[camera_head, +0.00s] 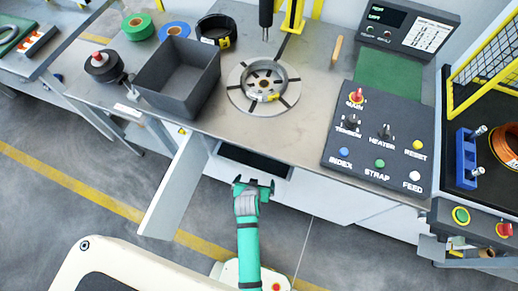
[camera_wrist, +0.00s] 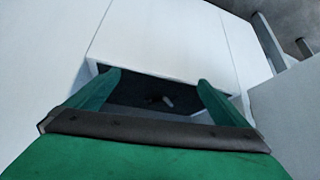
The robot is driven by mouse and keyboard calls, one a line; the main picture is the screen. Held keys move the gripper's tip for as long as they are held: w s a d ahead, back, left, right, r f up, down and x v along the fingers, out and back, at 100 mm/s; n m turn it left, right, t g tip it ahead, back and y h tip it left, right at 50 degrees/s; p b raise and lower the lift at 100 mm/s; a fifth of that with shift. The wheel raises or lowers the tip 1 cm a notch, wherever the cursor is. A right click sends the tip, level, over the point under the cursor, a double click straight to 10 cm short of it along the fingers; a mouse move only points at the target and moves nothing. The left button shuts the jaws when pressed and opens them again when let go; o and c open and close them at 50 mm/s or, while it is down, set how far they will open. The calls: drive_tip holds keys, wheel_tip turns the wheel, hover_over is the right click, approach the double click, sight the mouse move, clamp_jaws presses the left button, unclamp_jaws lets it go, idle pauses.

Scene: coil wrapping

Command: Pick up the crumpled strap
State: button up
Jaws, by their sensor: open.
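My gripper (camera_head: 254,182) is open and empty, in front of the dark opening (camera_head: 255,160) below the table's front edge. In the wrist view my gripper's two green fingers (camera_wrist: 158,78) stand wide apart, with the dark opening (camera_wrist: 140,88) between and beyond them. A small pale piece (camera_wrist: 168,102) beside a darker lump lies inside that opening; it is too small and dim to tell whether it is the crumpled strap. I cannot make out a crumpled strap for certain in either view.
A pale door panel (camera_head: 178,185) stands open left of the opening. Above, the worktable (camera_head: 215,118) carries a grey bin (camera_head: 178,80), a round slotted fixture (camera_head: 240,95) and a button panel (camera_head: 375,140). The floor in front is clear.

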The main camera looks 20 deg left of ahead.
drive_tip(key=w+a, duration=0.1)
drive_tip(key=w, duration=0.2)
drive_tip(key=w+a, duration=0.1)
drive_tip(key=w, duration=0.3)
drive_tip(key=w+a, duration=0.1)
drive_tip(key=w, duration=0.3)
drive_tip(key=shift+a+f, duration=0.1)
drive_tip(key=shift+f, duration=0.1)
drive_tip(key=w, duration=0.1)
drive_tip(key=w+f, duration=0.1)
drive_tip(key=w, duration=0.1)
drive_tip(key=shift+w+a+f, duration=0.25)
drive_tip(key=shift+w+a, duration=0.05)
drive_tip(key=shift+w+f, duration=0.35)
drive_tip(key=shift+f, duration=0.2)
drive_tip(key=c, duration=1)
